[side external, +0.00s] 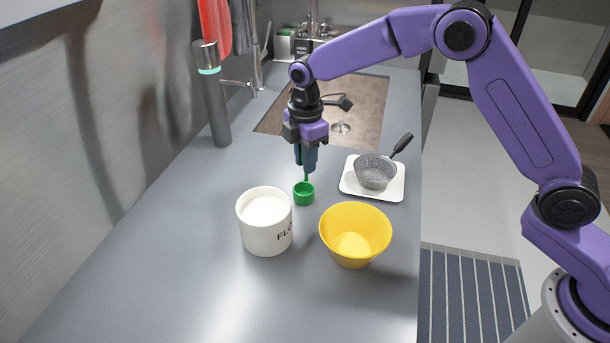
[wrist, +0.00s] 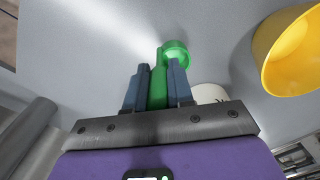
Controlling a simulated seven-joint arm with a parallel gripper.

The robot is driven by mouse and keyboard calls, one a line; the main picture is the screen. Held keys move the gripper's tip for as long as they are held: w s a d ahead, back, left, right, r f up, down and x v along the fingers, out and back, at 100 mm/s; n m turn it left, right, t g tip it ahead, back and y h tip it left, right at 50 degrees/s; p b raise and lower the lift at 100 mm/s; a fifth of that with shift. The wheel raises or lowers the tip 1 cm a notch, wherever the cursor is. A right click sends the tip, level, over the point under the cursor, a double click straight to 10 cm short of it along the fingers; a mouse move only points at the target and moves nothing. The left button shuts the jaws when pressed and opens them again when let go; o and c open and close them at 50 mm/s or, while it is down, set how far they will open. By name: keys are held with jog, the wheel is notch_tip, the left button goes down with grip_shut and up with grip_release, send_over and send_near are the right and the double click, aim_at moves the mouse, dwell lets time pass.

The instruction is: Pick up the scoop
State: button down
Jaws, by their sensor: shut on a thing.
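The green scoop (side external: 304,194) has a small round cup and an upright handle. My gripper (side external: 306,160) is above it, shut on the scoop's handle, with the cup hanging below the fingers. In the wrist view the green handle of the scoop (wrist: 174,54) runs between the two blue fingers of my gripper (wrist: 157,84), and the cup shows past the fingertips. The fingers hide part of the handle. I cannot tell whether the cup touches the counter.
A white flour canister (side external: 266,226) stands close to the scoop at front left. A yellow bowl (side external: 354,238) stands at front right. A grey sieve (side external: 375,172) with a dark handle rests on a white board (side external: 394,190). The sink (side external: 368,112) lies behind. The counter's left front is clear.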

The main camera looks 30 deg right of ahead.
jog(key=shift+r, duration=0.15)
jog(key=shift+r, duration=0.6)
jog(key=s+d+r, duration=0.5)
jog(key=s+r, duration=0.6)
jog(key=s, duration=0.2)
send_over(265, 190)
jog(key=s, duration=0.2)
jog(key=shift+s+a+f, duration=0.1)
jog(key=shift+a+f, duration=0.05)
jog(key=shift+f, duration=1.8)
jog(key=shift+s+a+f, duration=0.1)
jog(key=shift+f, duration=1.8)
jog(key=shift+a+f, duration=0.15)
jog(key=shift+f, duration=1.8)
jog(key=shift+r, duration=0.1)
notch_tip(265, 190, up, 12)
